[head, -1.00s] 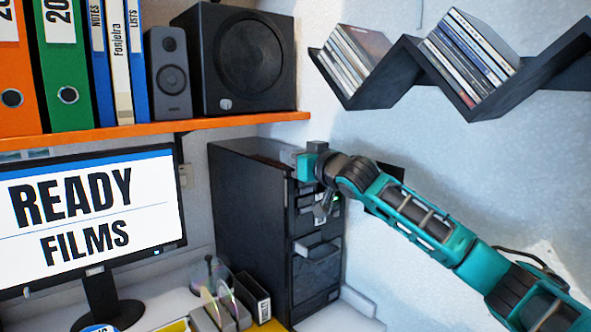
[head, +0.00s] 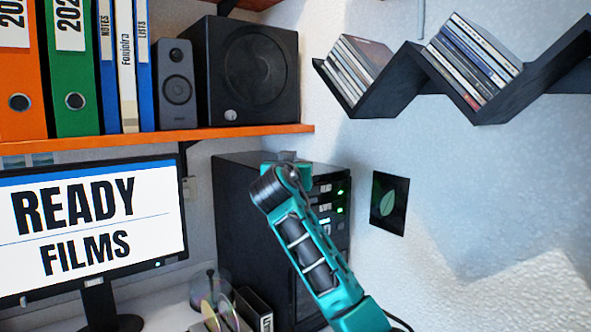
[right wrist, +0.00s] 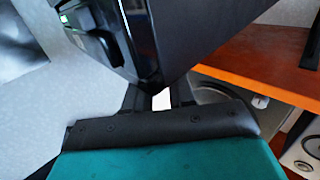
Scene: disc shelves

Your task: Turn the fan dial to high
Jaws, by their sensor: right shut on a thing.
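The black computer tower (head: 243,225) stands below the orange shelf. Its front panel (head: 326,190) shows green lights beside my right arm. My left gripper is out of view.
The orange shelf (head: 240,132) holds binders, a small speaker (head: 176,85) and a large speaker (head: 247,70). A monitor (head: 88,228) stands at the left. A zigzag wall shelf (head: 408,70) holds discs.

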